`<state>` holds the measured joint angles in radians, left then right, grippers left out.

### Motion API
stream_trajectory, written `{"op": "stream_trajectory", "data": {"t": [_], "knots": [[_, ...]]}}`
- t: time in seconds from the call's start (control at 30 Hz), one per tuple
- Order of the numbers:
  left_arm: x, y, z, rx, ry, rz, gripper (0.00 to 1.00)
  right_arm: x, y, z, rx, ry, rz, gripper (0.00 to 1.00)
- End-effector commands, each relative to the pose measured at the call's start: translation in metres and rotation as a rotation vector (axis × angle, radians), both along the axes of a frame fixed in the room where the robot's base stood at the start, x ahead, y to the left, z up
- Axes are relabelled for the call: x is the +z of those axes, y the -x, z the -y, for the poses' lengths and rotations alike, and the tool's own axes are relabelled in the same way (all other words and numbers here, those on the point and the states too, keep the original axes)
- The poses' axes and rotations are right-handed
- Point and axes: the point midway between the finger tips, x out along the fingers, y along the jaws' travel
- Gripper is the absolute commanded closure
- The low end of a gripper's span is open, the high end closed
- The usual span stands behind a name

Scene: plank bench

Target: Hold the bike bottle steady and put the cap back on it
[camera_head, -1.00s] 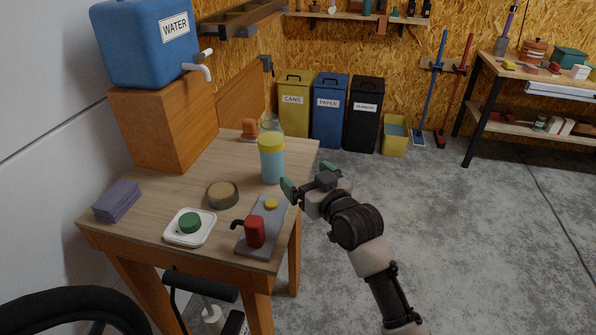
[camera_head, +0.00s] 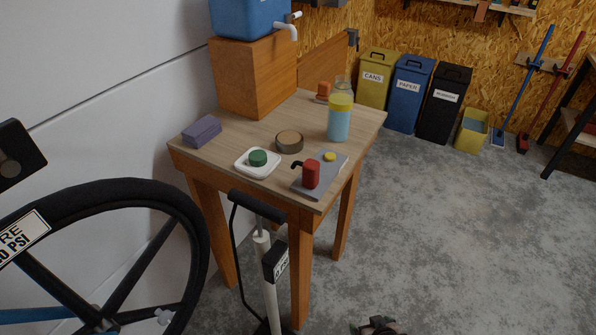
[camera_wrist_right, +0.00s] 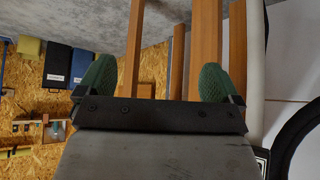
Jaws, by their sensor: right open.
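The light blue bottle (camera_head: 339,122) stands upright toward the back right of the wooden table, with a yellow top (camera_head: 341,101) on it. A small yellow disc (camera_head: 329,156) lies on a grey plate (camera_head: 335,170) near the front right corner. A green round piece (camera_head: 257,158) sits on a white dish (camera_head: 246,168); I cannot tell which piece is the cap. My right gripper shows in the right wrist view (camera_wrist_right: 155,80), open and empty with green fingers apart, away from the bottle. Only a dark part of my right arm shows low in the head view. My left gripper is not in view.
A red pump-like item (camera_head: 311,174), a round brown tin (camera_head: 289,142) and a purple block (camera_head: 202,131) share the table (camera_head: 240,133). A floor pump (camera_head: 265,265) and a bike wheel (camera_head: 195,225) stand in front.

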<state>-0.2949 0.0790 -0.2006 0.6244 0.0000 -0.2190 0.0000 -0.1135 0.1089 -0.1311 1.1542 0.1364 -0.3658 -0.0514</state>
Motion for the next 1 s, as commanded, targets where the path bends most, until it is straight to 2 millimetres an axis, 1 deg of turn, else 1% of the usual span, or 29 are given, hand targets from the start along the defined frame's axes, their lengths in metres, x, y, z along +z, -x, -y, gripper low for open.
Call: {"op": "stream_trajectory", "data": {"t": [0.03,0.07,0.1,0.17,0.2,0.3,0.4,0.47,0.53,0.77,0.8,0.87,1.0], "knots": [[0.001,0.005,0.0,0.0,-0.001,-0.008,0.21,-0.042,0.054,0.0,0.009,0.019,-0.113,0.05],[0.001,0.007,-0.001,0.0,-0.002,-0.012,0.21,-0.06,0.082,0.001,0.016,0.03,-0.165,0.05],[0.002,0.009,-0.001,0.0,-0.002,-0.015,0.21,-0.081,0.119,0.001,0.025,0.044,-0.232,0.05],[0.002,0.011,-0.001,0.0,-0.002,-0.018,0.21,-0.105,0.17,0.003,0.039,0.06,-0.319,0.05],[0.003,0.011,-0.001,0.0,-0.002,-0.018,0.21,-0.116,0.201,0.003,0.048,0.069,-0.369,0.05],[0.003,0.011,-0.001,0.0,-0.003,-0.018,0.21,-0.134,0.264,0.005,0.07,0.087,-0.47,0.05],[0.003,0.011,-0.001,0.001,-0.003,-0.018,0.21,-0.142,0.304,0.006,0.084,0.096,-0.531,0.05],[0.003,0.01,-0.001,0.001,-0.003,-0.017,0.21,-0.144,0.317,0.007,0.089,0.1,-0.552,0.05],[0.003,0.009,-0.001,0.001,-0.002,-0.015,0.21,-0.146,0.325,0.007,0.092,0.102,-0.564,0.05],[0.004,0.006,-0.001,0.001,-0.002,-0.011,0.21,-0.146,0.326,0.008,0.092,0.102,-0.566,0.05],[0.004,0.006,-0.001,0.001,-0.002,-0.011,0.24,-0.146,0.326,0.008,0.092,0.102,-0.566,0.08],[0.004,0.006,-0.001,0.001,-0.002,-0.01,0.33,-0.146,0.326,0.007,0.092,0.102,-0.566,0.17],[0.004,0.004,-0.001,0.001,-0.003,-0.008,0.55,-0.146,0.326,0.008,0.092,0.102,-0.565,0.39]]}}
